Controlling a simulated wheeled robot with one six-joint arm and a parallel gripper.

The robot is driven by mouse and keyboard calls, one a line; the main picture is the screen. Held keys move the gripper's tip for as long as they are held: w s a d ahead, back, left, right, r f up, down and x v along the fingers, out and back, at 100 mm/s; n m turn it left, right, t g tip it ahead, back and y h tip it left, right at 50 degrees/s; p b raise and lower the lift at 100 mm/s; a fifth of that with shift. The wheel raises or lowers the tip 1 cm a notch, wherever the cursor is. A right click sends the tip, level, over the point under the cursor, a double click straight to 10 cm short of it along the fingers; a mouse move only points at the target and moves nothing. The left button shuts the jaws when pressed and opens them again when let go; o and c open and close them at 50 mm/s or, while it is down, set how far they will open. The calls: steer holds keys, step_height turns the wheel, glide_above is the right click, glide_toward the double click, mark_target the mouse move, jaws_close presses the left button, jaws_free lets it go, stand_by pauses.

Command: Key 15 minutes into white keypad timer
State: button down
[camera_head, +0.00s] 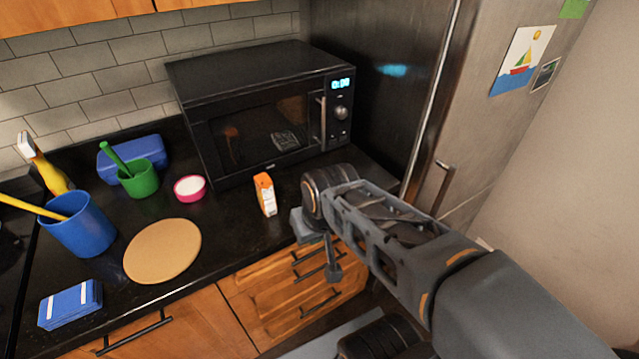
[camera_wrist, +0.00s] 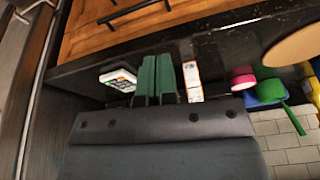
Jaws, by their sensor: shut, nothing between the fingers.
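The white keypad timer (camera_wrist: 118,79) lies on the dark counter in the wrist view. In the head view I cannot make out the timer; my arm covers part of the counter there. My gripper (camera_wrist: 156,60) shows as two green fingers side by side, shut and empty. In the wrist view they appear just right of the timer, between it and the orange-and-white carton. I cannot tell their height above the counter or any contact.
The carton (camera_head: 265,195) stands in front of the black microwave (camera_head: 265,120). A pink bowl (camera_head: 189,189), green cup (camera_head: 138,180), blue cup (camera_head: 78,228) and round board (camera_head: 163,252) are farther left. The fridge (camera_head: 385,80) stands right. Wooden drawers (camera_head: 290,290) are below the counter edge.

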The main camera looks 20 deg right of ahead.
steer(key=w+d+r+m+t+y+p, duration=0.1)
steer(key=w+d+r+m+y+p, duration=0.1)
steer(key=w+d+m+p, duration=0.3)
steer(key=w+d+r+m+t+y+p, duration=0.1)
steer(key=w+d+m+y+p, duration=0.3)
steer(key=w+m, duration=0.8)
steer(key=w+d, duration=0.2)
steer(key=w, duration=0.2)
steer(key=shift+r+t+y+p, duration=0.3)
steer(key=shift+r+t+p, duration=0.1)
steer(key=shift+d+f, duration=0.1)
steer(key=shift+f, duration=0.1)
step_height(320, 180, down, 8)
steer(key=b, duration=0.6)
steer(key=shift+f+b, duration=0.25)
steer(key=shift+b, duration=0.1)
stand_by(0.4)
steer(key=shift+f+b, duration=0.4)
steer(key=shift+b, duration=0.05)
